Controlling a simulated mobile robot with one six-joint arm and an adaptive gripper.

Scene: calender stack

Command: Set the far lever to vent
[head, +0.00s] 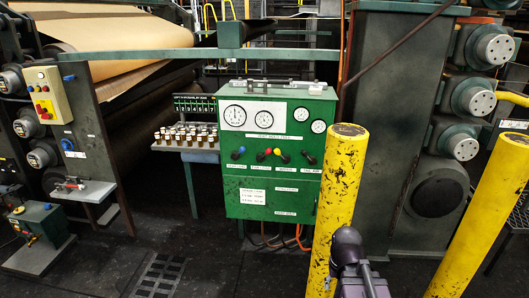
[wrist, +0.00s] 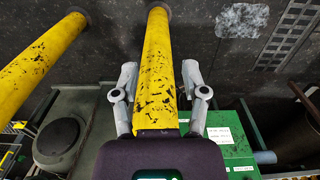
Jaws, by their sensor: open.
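A green control cabinet (head: 268,190) stands at the middle of the head view, with a white gauge panel on top. Below the gauges is a row of small levers: a blue-tipped lever (head: 240,150) at left, yellow and red tips (head: 272,151) in the middle, and a dark lever (head: 310,158) at right. Labels sit under them, too small to read; which position means vent cannot be told. My gripper (wrist: 160,78) is open and empty in the wrist view, fingers to either side of a yellow post in the picture. The levers are not visible there.
A yellow bollard (head: 340,185) stands in front of the cabinet's right side; it also fills the middle of the wrist view (wrist: 157,60). A second bollard (head: 485,220) stands farther right. A shelf of small jars (head: 187,137) is left of the cabinet. Dark floor (head: 190,245) lies open in front.

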